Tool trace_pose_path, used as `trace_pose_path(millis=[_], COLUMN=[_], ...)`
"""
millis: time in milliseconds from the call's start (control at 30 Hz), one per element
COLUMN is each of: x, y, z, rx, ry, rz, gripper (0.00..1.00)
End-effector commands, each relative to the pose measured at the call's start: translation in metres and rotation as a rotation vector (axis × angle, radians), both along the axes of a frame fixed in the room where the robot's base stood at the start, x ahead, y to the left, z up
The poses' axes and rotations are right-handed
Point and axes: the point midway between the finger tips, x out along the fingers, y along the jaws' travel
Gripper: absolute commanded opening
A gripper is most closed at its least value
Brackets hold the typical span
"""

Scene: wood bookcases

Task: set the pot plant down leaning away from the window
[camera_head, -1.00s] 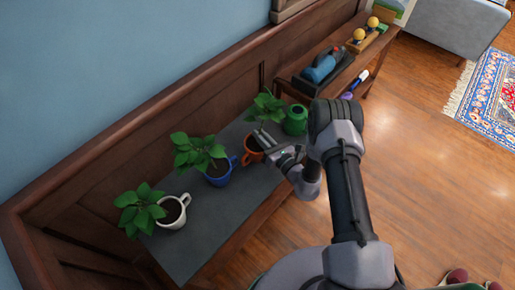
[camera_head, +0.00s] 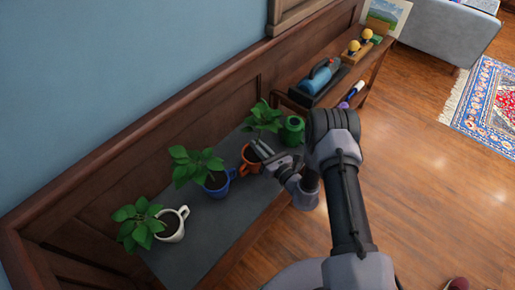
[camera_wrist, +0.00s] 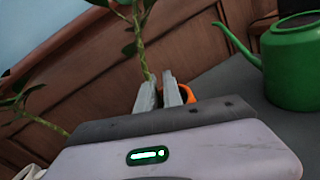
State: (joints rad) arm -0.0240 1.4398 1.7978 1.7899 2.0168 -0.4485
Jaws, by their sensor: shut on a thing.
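My gripper (camera_head: 262,149) is shut on the orange mug pot (camera_head: 247,160), apparently at its handle side. In the wrist view the two fingers (camera_wrist: 166,92) are close together, with a little orange (camera_wrist: 188,93) showing behind them. The green plant (camera_head: 264,116) in this pot leans toward the back right in the head view. Its stem (camera_wrist: 139,45) rises behind the fingers in the wrist view. The pot is at the grey bench top; whether it touches cannot be told. A brown frame (camera_head: 295,14), perhaps the window's edge, is at the top.
A blue mug plant (camera_head: 218,187) and a white mug plant (camera_head: 173,226) stand to the left on the grey top (camera_head: 205,238). A green watering can (camera_head: 292,131) is close on the right. A wooden panel (camera_head: 130,165) runs behind. The bench front is clear.

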Motion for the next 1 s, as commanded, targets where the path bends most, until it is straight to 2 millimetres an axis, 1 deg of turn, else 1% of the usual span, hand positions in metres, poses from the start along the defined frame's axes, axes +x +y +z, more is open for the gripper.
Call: trace_pose_path(millis=[33, 167, 233, 367, 700, 833, 1000], x=[0.001, 0.001, -0.008, -0.027, -0.102, -0.119, -0.127], y=[0.0, 0.0, -0.007, -0.023, -0.08, -0.092, -0.097], z=[0.012, 0.029, 0.028, 0.03, 0.04, 0.04, 0.041], rx=[0.001, 0.001, 0.001, 0.001, 0.002, 0.001, 0.002], ry=[-0.003, -0.003, 0.002, 0.002, 0.002, 0.001, -0.002], rz=[-0.001, -0.001, -0.002, -0.005, -0.006, -0.004, -0.002], gripper=[0.0, 0.0, 0.0, 0.0, 0.0, 0.0, 0.0])
